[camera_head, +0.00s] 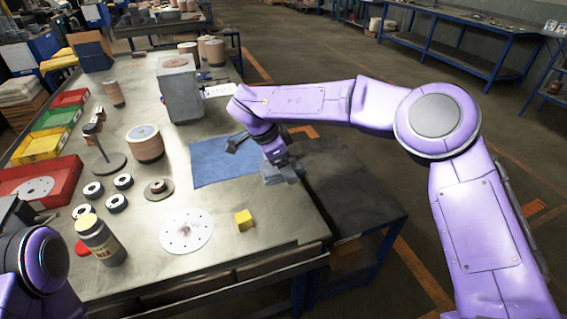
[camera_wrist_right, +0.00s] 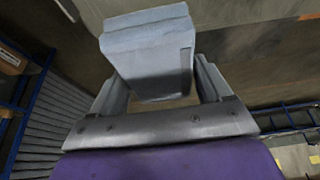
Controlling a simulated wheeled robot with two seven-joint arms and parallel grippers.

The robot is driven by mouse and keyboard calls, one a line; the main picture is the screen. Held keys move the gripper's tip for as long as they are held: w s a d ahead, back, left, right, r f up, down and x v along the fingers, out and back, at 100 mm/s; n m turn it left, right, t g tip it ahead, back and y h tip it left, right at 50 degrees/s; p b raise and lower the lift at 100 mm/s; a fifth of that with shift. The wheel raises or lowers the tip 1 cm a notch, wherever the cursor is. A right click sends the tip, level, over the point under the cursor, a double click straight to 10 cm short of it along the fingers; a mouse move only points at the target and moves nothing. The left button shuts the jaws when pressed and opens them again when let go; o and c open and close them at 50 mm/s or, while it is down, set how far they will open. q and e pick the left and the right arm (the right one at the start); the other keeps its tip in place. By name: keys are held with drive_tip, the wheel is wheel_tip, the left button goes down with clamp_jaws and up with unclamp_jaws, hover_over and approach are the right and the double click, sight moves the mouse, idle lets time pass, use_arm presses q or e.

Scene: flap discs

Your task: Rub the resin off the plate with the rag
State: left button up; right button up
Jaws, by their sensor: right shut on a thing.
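The plate (camera_head: 186,232) is a pale round disc with small holes, lying flat on the front of the metal bench. A small mark shows near its middle; I cannot tell how much resin is on it. My right gripper (camera_head: 278,168) is shut on a folded grey-blue rag (camera_wrist_right: 148,52), which also shows in the head view (camera_head: 283,174). It holds the rag at the bench's right edge, beside the blue mat and apart from the plate. In the wrist view the rag sits between both fingers. My left arm shows at the lower left, but its gripper does not.
A yellow block (camera_head: 244,220) lies right of the plate. A labelled bottle (camera_head: 101,241) stands to its left. A blue mat (camera_head: 215,163) lies behind. A disc stack (camera_head: 145,145), a spindle stand (camera_head: 108,163), rings and coloured bins (camera_head: 40,146) fill the left side.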

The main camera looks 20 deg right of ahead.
drive_tip(key=b, duration=0.3)
hover_over(289, 205)
drive_tip(key=a, duration=0.2)
drive_tip(key=f, duration=1.1)
drive_tip(key=shift+d+f, duration=0.2)
drive_tip(key=shift+f, duration=0.3)
drive_tip(key=shift+f, duration=0.6)
drive_tip(key=o, duration=0.6)
drive_tip(key=shift+r+p, duration=0.6)
drive_tip(key=shift+p, duration=0.05)
